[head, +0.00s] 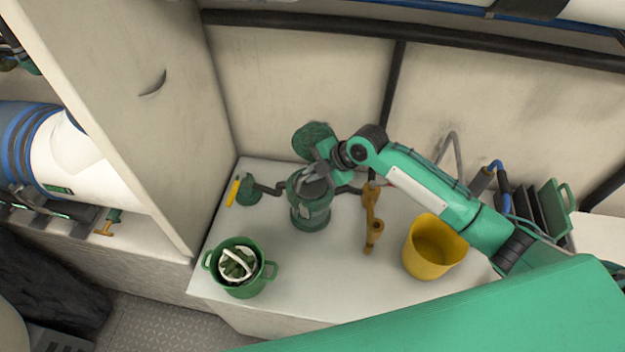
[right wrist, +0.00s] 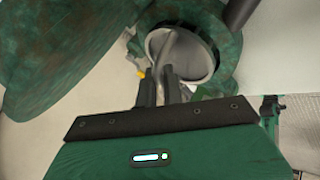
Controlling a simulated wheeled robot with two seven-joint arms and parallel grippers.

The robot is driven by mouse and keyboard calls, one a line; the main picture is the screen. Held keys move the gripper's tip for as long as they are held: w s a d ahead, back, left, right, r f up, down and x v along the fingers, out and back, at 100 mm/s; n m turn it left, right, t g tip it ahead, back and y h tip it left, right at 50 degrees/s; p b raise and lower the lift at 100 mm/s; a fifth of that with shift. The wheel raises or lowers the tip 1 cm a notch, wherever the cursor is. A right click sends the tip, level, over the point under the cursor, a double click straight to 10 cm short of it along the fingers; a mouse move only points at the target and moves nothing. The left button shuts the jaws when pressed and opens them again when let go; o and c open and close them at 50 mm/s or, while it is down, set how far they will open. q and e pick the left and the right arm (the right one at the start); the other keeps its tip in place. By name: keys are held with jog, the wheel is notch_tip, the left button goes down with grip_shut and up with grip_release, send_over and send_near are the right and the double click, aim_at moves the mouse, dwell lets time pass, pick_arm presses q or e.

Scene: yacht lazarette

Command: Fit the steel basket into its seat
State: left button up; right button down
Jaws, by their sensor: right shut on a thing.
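The green strainer housing (head: 310,213) stands on the white bench top, with its round green lid (head: 313,140) swung open behind it. My right gripper (head: 322,170) is over the housing's mouth, shut on the grey steel basket (head: 311,187). In the right wrist view the basket (right wrist: 203,62) shows as a round grey dish with a bar across it. The fingers (right wrist: 162,82) close at that bar. The green rim of the housing (right wrist: 222,20) surrounds part of the basket. I cannot tell how deep the basket sits. My left gripper is not in view.
A green pot (head: 240,287) with white and green contents stands at the front left. A yellow bucket (head: 433,248) and a brass-coloured fitting (head: 372,222) are to the right. A yellow-handled valve (head: 234,192) is left of the housing. A tall locker wall bounds the left.

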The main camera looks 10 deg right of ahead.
aim_at(312, 182)
notch_tip(312, 182, down, 4)
jog(key=shift+r+p, duration=0.2)
jog(key=shift+p, duration=0.15)
jog(key=shift+f, duration=0.25)
jog(key=c, duration=1.5)
grip_release()
jog(key=shift+c, duration=0.2)
jog(key=b+v, duration=0.2)
jog(key=v, duration=1)
jog(key=shift+r, duration=0.2)
